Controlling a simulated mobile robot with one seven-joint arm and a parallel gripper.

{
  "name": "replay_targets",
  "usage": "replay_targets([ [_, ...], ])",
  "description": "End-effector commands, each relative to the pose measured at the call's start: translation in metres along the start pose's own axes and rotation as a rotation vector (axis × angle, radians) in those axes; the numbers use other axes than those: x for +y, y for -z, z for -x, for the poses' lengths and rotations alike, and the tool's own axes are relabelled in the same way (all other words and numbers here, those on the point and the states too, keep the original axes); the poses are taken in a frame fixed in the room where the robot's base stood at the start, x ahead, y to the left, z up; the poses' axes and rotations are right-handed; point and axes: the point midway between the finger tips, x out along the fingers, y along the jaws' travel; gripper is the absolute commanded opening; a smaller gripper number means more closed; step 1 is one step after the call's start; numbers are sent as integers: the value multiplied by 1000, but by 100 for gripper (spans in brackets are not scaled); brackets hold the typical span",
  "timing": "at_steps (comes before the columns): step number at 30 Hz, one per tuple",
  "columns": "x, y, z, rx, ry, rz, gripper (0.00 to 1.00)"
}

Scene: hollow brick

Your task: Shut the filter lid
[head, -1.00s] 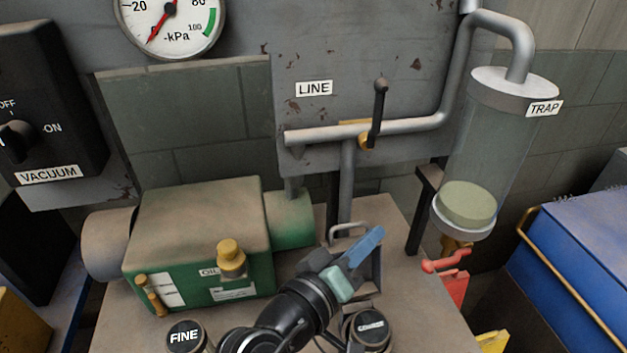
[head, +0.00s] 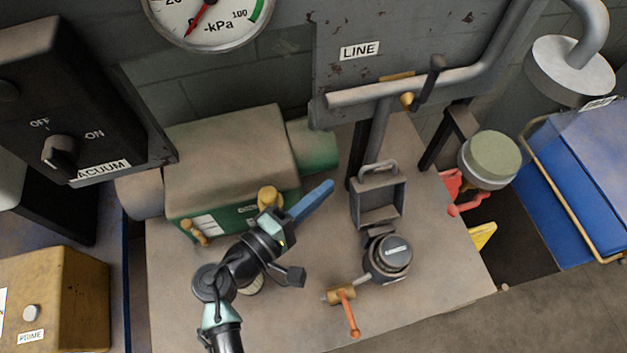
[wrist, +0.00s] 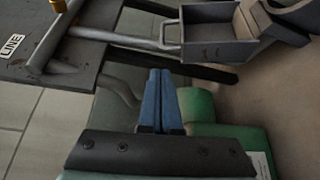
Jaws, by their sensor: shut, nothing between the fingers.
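A grey, open box-shaped piece with a wire handle (head: 378,203) stands behind a dark round canister (head: 388,257) with a label too small to read. The piece looks like the filter lid standing open, but I cannot tell its hinge clearly. In the wrist view its hollow side (wrist: 212,34) shows, with the handle at its left. My gripper (head: 328,186) has blue fingers pressed together, empty, left of the box and in front of the green pump. In the wrist view the shut fingers (wrist: 160,75) point toward the box and pipe, apart from both.
The green pump (head: 235,155) with a yellow cap stands at left. A grey pipe (head: 385,92) with a dark-handled valve runs above the box. An orange-handled valve (head: 345,300) sits at the bench's front. The bench front is mostly clear.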

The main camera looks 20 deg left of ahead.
Motion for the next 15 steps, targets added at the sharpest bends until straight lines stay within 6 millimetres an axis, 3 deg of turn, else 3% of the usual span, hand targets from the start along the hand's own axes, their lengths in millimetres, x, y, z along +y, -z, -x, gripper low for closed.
replay_targets([
  [6, 3, -1, -42, -4, 0, 0, 0],
  [15, 1, 0, -70, -1, 1, -1, 0],
])
